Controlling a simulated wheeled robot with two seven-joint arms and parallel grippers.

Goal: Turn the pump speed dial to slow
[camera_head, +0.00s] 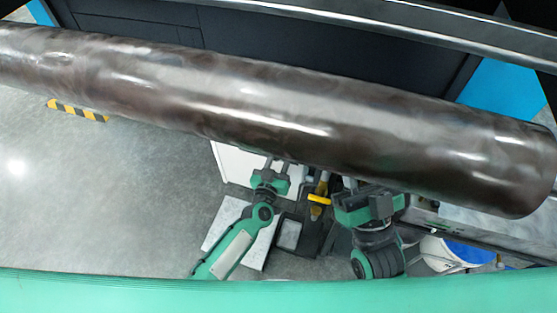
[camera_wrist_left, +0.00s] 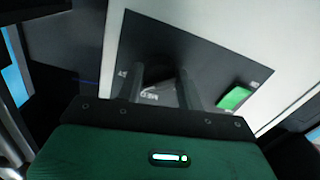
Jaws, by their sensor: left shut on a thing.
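A dark control panel (camera_wrist_left: 190,58) on a white housing fills the upper middle of the left wrist view, with small white lettering; "MED" seems to be readable by the fingers. My left gripper (camera_wrist_left: 163,86) points at this panel and is shut on the pump speed dial (camera_wrist_left: 166,94), which is mostly hidden, so its setting cannot be read. In the head view my left gripper (camera_head: 275,165) reaches the white housing (camera_head: 232,163) just below the big roll. My right gripper (camera_head: 360,190) is right of it, its fingertips hidden by the roll.
A large glossy dark roll (camera_head: 270,105) crosses the head view and covers what lies behind it. A green block (camera_wrist_left: 234,98) sits on the panel, right of the fingers. A yellow-handled item (camera_head: 319,198) stands between my arms. A green bar (camera_head: 270,290) runs along the front.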

